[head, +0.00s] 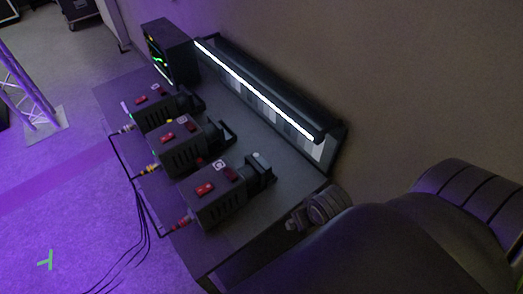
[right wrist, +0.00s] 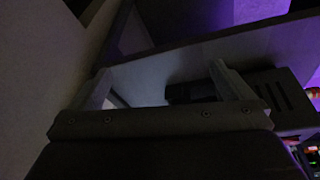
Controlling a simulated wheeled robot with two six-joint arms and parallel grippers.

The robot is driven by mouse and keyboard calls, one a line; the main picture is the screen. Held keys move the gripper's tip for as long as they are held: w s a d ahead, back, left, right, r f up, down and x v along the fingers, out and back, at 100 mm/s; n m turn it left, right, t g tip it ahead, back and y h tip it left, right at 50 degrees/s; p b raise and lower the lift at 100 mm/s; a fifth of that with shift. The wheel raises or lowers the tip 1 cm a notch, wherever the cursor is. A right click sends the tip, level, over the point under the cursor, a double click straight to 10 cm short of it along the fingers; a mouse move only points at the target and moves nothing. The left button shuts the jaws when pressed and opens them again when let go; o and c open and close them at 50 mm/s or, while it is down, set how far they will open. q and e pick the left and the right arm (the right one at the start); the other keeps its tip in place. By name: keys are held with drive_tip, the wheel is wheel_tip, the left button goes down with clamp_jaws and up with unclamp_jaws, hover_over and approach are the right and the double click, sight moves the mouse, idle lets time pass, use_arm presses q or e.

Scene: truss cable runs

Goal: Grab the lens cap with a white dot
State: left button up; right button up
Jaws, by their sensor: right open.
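Three dark box cameras stand in a row on the table: a far one (head: 152,109), a middle one (head: 183,146) and a near one (head: 214,199). Each has a dark front part facing right; separate lens caps are hard to make out. A small pale spot (head: 256,155) shows on the near camera's front end, but I cannot tell whether it is a cap's white dot. My right gripper (right wrist: 160,68) is open, with nothing clearly between its fingers; a dark slotted body (right wrist: 280,96) lies beyond the right finger. My left gripper is out of view.
The dark table (head: 240,232) has some free room in front of the lenses. A lit light bar (head: 262,88) runs along its wall side, and a monitor (head: 170,52) stands at the far end. Cables (head: 140,215) hang off the left edge. A truss (head: 25,85) stands far left.

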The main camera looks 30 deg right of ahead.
drive_tip(key=w+r+m+g+y, duration=0.1)
drive_tip(key=w+r+m+g, duration=0.15)
drive_tip(key=w+m, duration=0.8)
wheel_tip(320, 180, up, 7)
drive_tip(key=m, duration=0.4)
hover_over(264, 159)
drive_tip(key=shift+m+g, duration=0.25)
drive_tip(key=shift+g, duration=0.1)
wheel_tip(264, 159, down, 15)
drive_tip(key=b, duration=1.5)
drive_tip(key=shift+w, duration=0.1)
drive_tip(key=shift+f, duration=0.4)
drive_tip(key=shift+f+p, duration=0.3)
drive_tip(key=shift+f, duration=0.3)
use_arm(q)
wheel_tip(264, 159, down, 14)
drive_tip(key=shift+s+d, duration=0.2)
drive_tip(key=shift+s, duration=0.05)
use_arm(e)
drive_tip(key=c, duration=1)
